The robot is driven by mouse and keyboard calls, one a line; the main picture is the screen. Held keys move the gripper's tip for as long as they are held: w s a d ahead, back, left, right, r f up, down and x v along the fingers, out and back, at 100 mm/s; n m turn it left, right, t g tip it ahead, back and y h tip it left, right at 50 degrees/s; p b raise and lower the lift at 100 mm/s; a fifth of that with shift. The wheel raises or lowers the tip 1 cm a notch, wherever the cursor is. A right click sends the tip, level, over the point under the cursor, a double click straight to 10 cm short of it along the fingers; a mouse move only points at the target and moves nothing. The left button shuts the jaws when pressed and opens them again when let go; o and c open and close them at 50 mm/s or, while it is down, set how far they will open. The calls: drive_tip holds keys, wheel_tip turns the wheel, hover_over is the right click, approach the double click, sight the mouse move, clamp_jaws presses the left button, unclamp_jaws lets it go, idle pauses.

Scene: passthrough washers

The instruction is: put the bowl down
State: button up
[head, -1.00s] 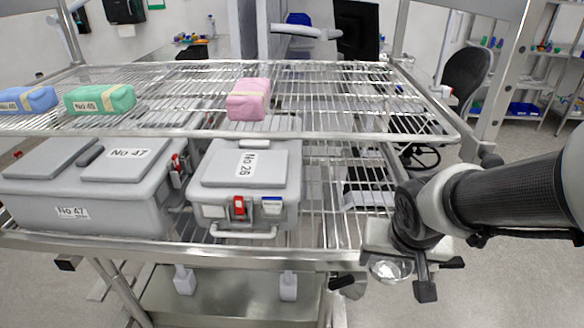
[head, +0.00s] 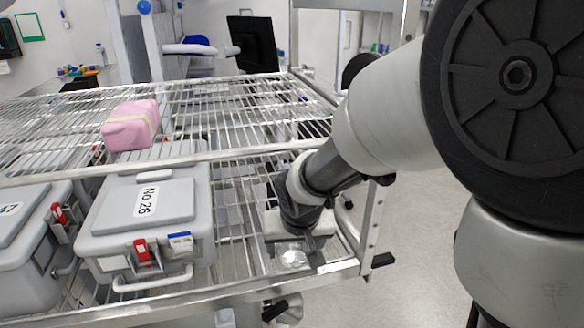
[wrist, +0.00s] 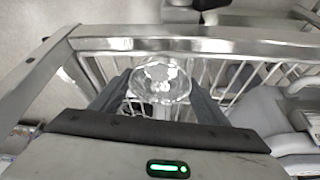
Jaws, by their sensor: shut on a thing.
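The bowl (wrist: 160,82) is small, clear and round, and it sits between my fingertips in the wrist view. It also shows in the head view (head: 291,257) as a glassy shape just below my gripper (head: 296,246). My gripper is shut on the bowl. Gripper and bowl are over the right end of the lower wire shelf (head: 245,235), inside its front rail. Whether the bowl touches the wires cannot be told.
A grey case marked No 26 (head: 150,215) stands left of my gripper on the lower shelf. A pink pack (head: 131,126) lies on the upper wire shelf (head: 225,100). The shelf's right post (head: 372,222) stands close to my arm. Bare wires lie between case and gripper.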

drive_tip(key=w, duration=0.5)
drive_tip(key=shift+a, duration=0.35)
drive_tip(key=shift+f+b, duration=0.1)
drive_tip(key=shift+b, duration=0.25)
drive_tip(key=shift+f, duration=0.2)
drive_tip(key=o, duration=1.1)
drive_tip(key=shift+c, duration=0.2)
drive_tip(key=shift+r, duration=0.1)
